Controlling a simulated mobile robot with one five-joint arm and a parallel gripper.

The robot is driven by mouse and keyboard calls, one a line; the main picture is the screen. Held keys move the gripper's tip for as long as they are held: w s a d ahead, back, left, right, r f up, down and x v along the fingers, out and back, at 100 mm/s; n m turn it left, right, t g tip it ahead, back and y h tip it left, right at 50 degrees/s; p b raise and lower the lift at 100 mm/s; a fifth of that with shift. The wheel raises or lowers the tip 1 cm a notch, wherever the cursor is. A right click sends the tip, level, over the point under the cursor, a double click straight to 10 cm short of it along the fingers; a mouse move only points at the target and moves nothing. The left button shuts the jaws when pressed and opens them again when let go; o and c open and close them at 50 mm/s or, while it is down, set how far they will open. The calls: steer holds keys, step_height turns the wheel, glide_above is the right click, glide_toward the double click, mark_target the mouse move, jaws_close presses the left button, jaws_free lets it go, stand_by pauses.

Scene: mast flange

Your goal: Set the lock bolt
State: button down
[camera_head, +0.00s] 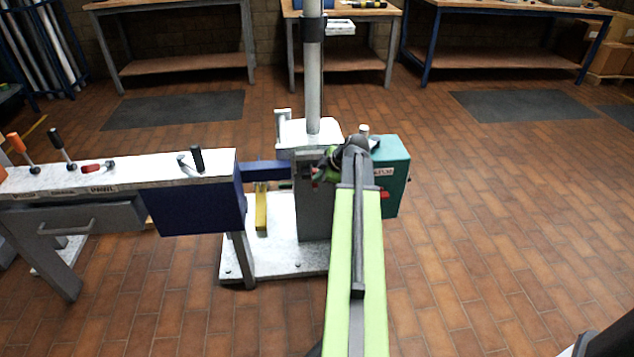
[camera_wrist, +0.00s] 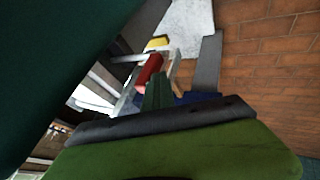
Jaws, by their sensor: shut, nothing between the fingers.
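A grey upright housing (camera_head: 312,215) carries the mast (camera_head: 313,80) on a white base plate. My green arm reaches over to it, and my gripper (camera_head: 322,168) is at its upper right side, beside a teal box (camera_head: 392,170). In the wrist view my gripper (camera_wrist: 158,92) shows its dark fingers together, with nothing between them. A red cylindrical part (camera_wrist: 149,71) lies just beyond the fingertips, within a pale metal frame. It may be the lock bolt or its handle; I cannot tell. Whether the fingers touch it is unclear. My arm hides part of the housing.
A bench (camera_head: 120,178) with several levers and a dark blue end box (camera_head: 198,208) stands left of the housing. A yellow bar (camera_head: 261,208) stands on the base plate. The teal box crowds the wrist view's left side (camera_wrist: 50,60).

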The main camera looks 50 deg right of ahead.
steer(key=shift+w+d, duration=0.4)
steer(key=shift+d, duration=0.15)
